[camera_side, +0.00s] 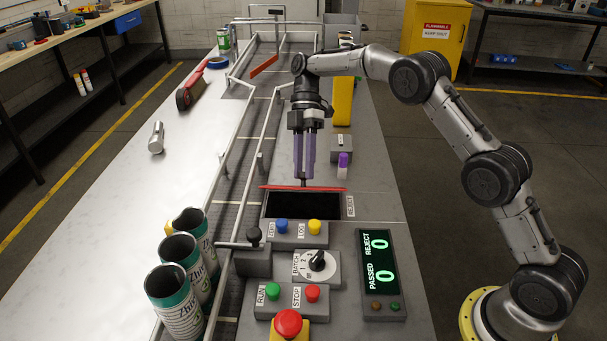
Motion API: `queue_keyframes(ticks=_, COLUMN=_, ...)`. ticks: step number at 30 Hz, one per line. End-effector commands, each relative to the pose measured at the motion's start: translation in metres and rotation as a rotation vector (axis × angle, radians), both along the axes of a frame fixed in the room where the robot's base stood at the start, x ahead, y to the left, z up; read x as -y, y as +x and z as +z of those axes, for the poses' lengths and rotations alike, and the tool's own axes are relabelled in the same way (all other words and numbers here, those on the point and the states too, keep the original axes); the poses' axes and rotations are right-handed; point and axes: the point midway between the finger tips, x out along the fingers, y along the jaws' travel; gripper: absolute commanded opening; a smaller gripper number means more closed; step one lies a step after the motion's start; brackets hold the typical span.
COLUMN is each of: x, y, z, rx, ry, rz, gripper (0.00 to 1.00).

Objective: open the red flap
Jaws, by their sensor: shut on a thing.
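The red flap (328,189) shows as a thin red strip along the far edge of a black rectangular opening (302,206) labelled REJECT. It appears nearly edge-on, and the opening in front of it is uncovered. My gripper (304,180) points straight down at the middle of the flap. Its purple fingers are close together, shut at a small dark piece at the flap, apparently its handle. The fingers hide most of that piece.
Conveyor rails (235,168) run along the left. Open cans (178,300) stand at lower left.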

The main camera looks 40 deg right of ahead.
Motion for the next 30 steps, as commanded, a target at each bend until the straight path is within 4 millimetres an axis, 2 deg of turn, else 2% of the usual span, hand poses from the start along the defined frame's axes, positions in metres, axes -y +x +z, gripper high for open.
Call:
queue_keyframes(ticks=10, x=0.0088, y=0.009, z=0.0049, rx=-0.084, ry=0.087, rz=-0.001, gripper=0.0)
queue_keyframes(ticks=26, x=0.0097, y=0.0097, z=0.0056, rx=-0.1, ry=0.098, rz=-0.001, gripper=0.0)
queue_keyframes(ticks=27, x=0.0097, y=0.0097, z=0.0056, rx=-0.1, ry=0.098, rz=-0.001, gripper=0.39)
queue_keyframes(ticks=30, x=0.0097, y=0.0097, z=0.0053, rx=-0.1, ry=0.098, rz=-0.001, gripper=0.57)
